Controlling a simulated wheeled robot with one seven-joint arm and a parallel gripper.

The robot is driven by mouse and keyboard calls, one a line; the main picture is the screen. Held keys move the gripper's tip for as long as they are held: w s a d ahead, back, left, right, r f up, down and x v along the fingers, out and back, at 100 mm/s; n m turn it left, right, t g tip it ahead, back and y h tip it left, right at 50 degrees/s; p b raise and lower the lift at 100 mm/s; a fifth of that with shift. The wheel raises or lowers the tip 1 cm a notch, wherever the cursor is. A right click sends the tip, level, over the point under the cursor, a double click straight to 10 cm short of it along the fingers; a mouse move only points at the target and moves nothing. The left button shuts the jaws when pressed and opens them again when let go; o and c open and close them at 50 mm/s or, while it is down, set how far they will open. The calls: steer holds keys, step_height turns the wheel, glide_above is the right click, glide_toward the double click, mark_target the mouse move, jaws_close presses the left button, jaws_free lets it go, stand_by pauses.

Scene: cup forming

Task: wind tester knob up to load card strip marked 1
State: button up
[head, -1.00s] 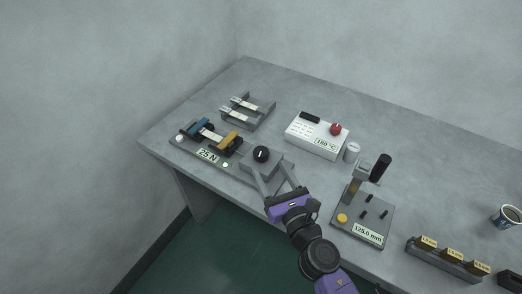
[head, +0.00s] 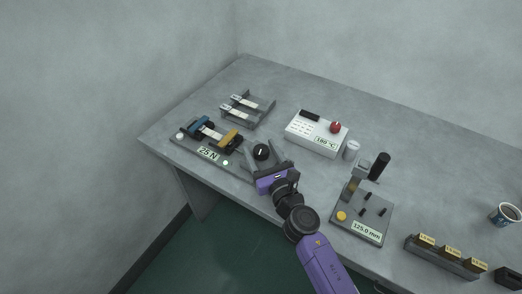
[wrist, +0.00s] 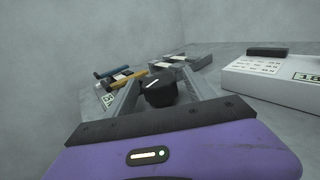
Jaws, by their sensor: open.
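The tester (head: 190,146) stands at the left of the bench, with a blue clamp and a yellow clamp and a pale card strip (head: 210,132) across them. Its label (head: 208,154) reads 25 N. The black tester knob (head: 261,152) with a white pointer line is at its right end; it also shows in the wrist view (wrist: 159,92). My gripper (head: 268,164) is open, its fingers low on either side of the knob in the wrist view. Whether either finger touches the knob cannot be told. The number on the strip is too small to read.
Behind the tester is a rack (head: 247,109) with more strips. A white box (head: 317,134) labelled 180 °C with a red knob stands to the right. A grey stand (head: 360,215) labelled 125.0 mm is nearer the front right. A cup (head: 507,214) is far right.

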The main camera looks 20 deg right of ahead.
jaws_close()
steer(key=shift+a+m+h+b, duration=0.1)
steer(key=shift+m+h+b, duration=0.35)
steer(key=shift+h, duration=0.15)
steer(key=shift+f+m+h+b, duration=0.15)
steer(key=shift+m+h+b, duration=0.35)
steer(key=shift+h, duration=0.3)
steer(key=m+g+h+b, duration=0.1)
steer(key=h, duration=0.1)
steer(key=m+h, duration=0.2)
steer(key=h, duration=0.1)
steer(key=shift+g+b, duration=0.4)
steer(key=m+g+h, duration=0.1)
steer(key=m+h, duration=0.1)
steer(key=m+g+h, duration=0.1)
steer(key=g+h, duration=0.1)
steer(key=shift+r+m+b, duration=0.2)
steer(key=shift+m+b, duration=0.15)
steer(key=shift+m+g+h+b, duration=0.55)
steer(key=shift+m+g+h, duration=1.05)
steer(key=shift+g+h, duration=0.3)
steer(key=shift+s, duration=0.1)
